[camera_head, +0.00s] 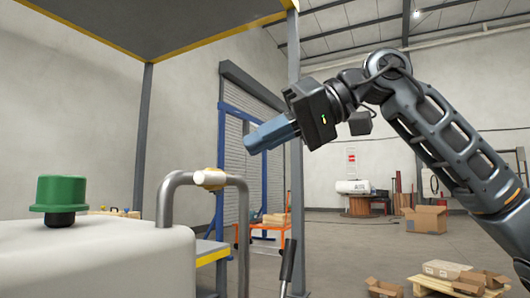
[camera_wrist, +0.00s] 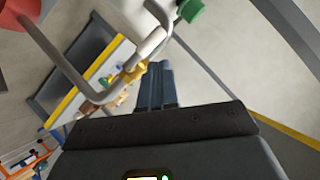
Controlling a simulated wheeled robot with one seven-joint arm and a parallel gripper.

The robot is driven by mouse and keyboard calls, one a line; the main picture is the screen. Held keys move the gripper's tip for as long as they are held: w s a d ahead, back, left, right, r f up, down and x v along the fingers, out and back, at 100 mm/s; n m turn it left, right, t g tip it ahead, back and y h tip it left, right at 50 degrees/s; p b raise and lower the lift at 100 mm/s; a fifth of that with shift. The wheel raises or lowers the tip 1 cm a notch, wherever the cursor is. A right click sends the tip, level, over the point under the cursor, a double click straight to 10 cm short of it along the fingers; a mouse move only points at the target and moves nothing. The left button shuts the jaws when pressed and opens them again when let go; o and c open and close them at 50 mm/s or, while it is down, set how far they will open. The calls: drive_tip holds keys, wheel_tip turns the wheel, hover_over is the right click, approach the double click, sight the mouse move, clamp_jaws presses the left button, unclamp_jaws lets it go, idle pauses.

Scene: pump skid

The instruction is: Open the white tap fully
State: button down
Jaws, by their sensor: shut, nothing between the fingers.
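A grey bent pipe (camera_head: 232,181) with a cream-coloured fitting (camera_head: 210,179) rises beside a white tank (camera_head: 110,262) in the head view. The pipe also shows in the wrist view (camera_wrist: 50,45), near a yellow fitting (camera_wrist: 133,72). My gripper (camera_head: 252,146) is shut and empty, above and to the right of the cream fitting in the picture. Its blue fingers (camera_wrist: 155,72) also show in the wrist view. No contact with the pipe is visible.
A green knob (camera_head: 60,197) stands on the tank. A dark lever-like handle (camera_head: 288,262) stands low, right of the pipe. A grey post (camera_head: 294,150) and a yellow-edged canopy (camera_head: 150,25) frame the space. Cardboard boxes (camera_head: 426,219) lie on the open floor at right.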

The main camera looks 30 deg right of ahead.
drive_tip(key=s+d+r+p, duration=0.2)
drive_tip(key=s+d+r, duration=0.2)
drive_tip(key=s+r, duration=0.1)
drive_tip(key=shift+s+d, duration=0.15)
drive_tip(key=shift+s, duration=0.4)
